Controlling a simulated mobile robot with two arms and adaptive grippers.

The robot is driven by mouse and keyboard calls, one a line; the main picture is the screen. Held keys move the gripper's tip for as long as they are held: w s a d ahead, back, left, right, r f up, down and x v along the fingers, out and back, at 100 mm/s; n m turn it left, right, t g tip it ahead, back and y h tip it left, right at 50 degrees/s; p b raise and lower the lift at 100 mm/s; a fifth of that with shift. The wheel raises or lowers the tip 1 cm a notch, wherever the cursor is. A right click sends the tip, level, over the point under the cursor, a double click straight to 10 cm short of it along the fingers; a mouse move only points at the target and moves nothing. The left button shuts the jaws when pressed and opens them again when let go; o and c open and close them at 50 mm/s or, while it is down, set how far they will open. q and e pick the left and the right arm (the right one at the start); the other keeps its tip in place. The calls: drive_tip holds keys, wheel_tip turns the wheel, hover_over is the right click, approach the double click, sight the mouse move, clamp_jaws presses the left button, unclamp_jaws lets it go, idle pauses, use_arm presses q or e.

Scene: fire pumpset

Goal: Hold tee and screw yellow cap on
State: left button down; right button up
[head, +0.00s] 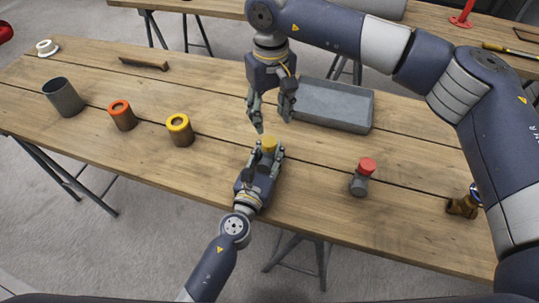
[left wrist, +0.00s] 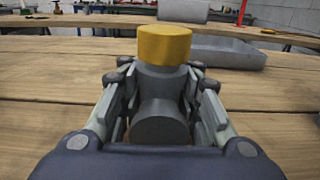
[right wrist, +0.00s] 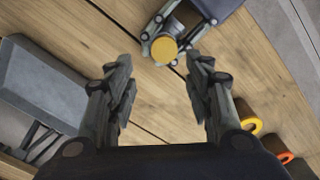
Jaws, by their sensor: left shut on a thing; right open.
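The grey tee (left wrist: 160,117) stands upright on the table between the fingers of my left gripper (head: 268,150), which is shut on it. The yellow cap (head: 269,144) sits on top of the tee; in the left wrist view the cap (left wrist: 164,44) looks level. I cannot tell how far it is screwed down. My right gripper (head: 271,112) is open and empty, pointing down above the table, behind the tee and apart from the cap. In the right wrist view the cap (right wrist: 164,49) shows beyond the open fingertips.
A grey tray (head: 335,106) lies behind and right of the grippers. A tee with a red cap (head: 363,177) stands to the right, near a brass valve (head: 462,206). Yellow-rimmed (head: 180,130) and orange-rimmed (head: 122,115) cylinders and a grey cup (head: 64,97) stand left. Clear wood lies between.

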sight(270, 138)
wheel_tip(270, 138, down, 8)
drive_tip(key=shift+r, duration=0.2)
drive_tip(key=shift+c, duration=0.4)
